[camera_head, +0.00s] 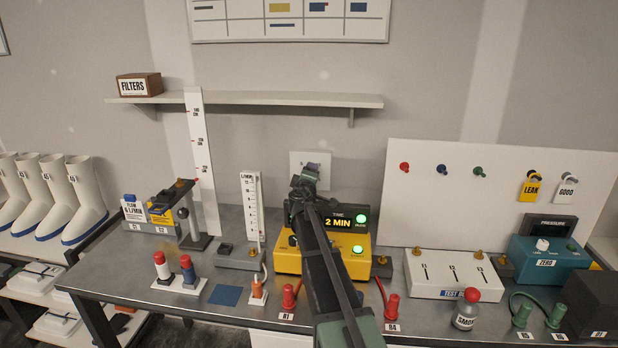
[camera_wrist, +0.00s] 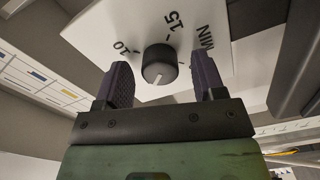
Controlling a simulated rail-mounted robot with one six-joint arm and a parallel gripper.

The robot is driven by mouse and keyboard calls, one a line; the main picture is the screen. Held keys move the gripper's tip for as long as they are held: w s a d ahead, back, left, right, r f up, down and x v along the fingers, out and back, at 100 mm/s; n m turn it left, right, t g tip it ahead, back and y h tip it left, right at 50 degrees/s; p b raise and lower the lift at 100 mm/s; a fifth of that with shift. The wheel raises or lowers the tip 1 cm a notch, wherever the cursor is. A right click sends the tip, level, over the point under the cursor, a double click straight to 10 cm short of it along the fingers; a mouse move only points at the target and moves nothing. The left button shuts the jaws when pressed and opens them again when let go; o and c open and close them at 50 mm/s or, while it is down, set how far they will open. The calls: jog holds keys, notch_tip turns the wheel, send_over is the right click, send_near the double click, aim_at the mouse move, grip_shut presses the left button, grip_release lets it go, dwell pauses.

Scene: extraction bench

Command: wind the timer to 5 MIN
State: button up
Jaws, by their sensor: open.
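The timer is a white wall plate (camera_wrist: 85,33) with a round black knob (camera_wrist: 159,64). The marks 10, 15 and MIN show on it in the wrist view. A white pointer line on the knob points toward the bottom of that picture, and the mark it faces is hidden or out of view. My gripper (camera_wrist: 161,76) is open, one purple finger on each side of the knob, with gaps visible. In the head view the plate (camera_head: 298,157) is on the wall, partly hidden behind my gripper (camera_head: 309,171).
A yellow unit (camera_head: 287,261) below my arm carries a black display (camera_head: 340,222) reading TIME 2 MIN, with green lights. A shelf (camera_head: 270,99) runs above left. A white pegboard panel (camera_head: 440,200) stands to the right. The bench is crowded with plugs and instruments.

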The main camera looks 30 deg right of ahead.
jog(key=v, duration=1)
jog(key=shift+s+a, duration=0.25)
jog(key=shift+s, duration=0.05)
jog(key=s+a+f+m+g+y, duration=0.25)
jog(key=s+f+m+g, duration=0.7)
jog(key=s, duration=0.55)
jog(key=s+a+f+g+y, duration=0.1)
jog(key=s+a+f+y, duration=0.1)
jog(key=s+a, duration=0.2)
jog(key=s+a+f+n+g+y, duration=0.1)
jog(key=s+a, duration=0.4)
jog(key=a, duration=0.6)
jog(key=s+a+f+n+g+y, duration=0.1)
jog(key=s+a+f+g+y, duration=0.2)
jog(key=a, duration=0.4)
jog(key=shift+s+a+f+y, duration=0.4)
jog(key=shift+s+f+y, duration=0.3)
jog(key=shift+f+y, duration=0.35)
